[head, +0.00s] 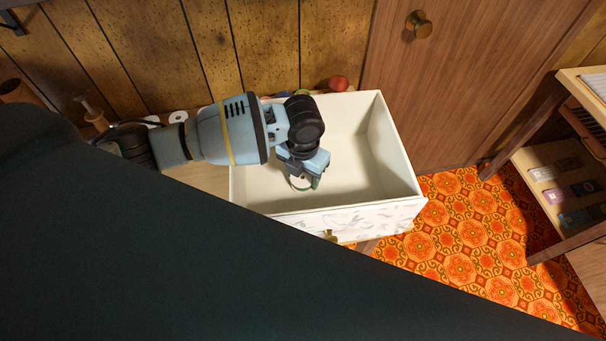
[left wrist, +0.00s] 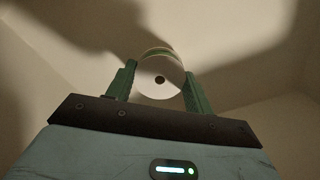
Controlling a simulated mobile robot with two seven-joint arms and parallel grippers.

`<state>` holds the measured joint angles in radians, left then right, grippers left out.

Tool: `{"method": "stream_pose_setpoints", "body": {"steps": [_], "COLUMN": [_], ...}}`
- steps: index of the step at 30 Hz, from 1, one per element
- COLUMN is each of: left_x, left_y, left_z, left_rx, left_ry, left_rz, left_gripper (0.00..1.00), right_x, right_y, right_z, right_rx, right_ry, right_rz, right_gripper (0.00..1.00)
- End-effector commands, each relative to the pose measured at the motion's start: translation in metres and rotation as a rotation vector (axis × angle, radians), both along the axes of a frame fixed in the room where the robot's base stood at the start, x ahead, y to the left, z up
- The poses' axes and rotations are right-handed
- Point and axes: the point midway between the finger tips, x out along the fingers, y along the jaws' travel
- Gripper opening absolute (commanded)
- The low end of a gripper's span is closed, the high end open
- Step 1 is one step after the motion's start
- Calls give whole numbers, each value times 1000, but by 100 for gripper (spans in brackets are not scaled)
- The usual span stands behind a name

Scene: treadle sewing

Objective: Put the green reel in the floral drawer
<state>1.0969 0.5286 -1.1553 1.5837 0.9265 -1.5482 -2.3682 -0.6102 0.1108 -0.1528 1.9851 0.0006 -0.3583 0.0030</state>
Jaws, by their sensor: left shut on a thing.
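The floral drawer (head: 375,218) is pulled open, cream inside with a pale flower pattern on its front. My left gripper (head: 304,182) reaches down inside it, in its left half. In the left wrist view, the green reel (left wrist: 147,88) is between the two green fingers, its pale round end with a dark centre hole facing the camera and a green band behind. The gripper is shut on the reel. Whether the reel touches the drawer floor is unclear. My right gripper is not in view.
A wooden surface with white spools (head: 179,117) and a red ball-like thing (head: 338,83) lies behind and left of the drawer. A wooden cabinet door (head: 470,70) stands at back right. A shelf (head: 545,160) is at far right. The drawer's right half looks empty.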

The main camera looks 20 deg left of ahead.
Motion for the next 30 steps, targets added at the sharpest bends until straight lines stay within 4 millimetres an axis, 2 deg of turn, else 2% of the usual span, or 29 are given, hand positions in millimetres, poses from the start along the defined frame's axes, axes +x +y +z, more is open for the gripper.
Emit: {"method": "stream_pose_setpoints", "body": {"steps": [2, 14, 15, 19, 30], "left_x": [-1, 0, 0, 0, 0], "left_y": [0, 0, 0, 0, 0], "left_z": [-8, -13, -12, -12, -6], "left_rx": [1, 0, 0, 0, 1], "left_ry": [2, 0, 0, -1, -2], "left_rz": [1, 0, 0, 0, 0], "left_gripper": [31, 31, 56, 73, 74], "right_x": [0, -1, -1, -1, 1], "right_y": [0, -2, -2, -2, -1], "right_z": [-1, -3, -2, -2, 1], "right_rx": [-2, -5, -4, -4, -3], "right_ry": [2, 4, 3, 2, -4], "right_rz": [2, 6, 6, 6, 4], "right_gripper": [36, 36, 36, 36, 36]}}
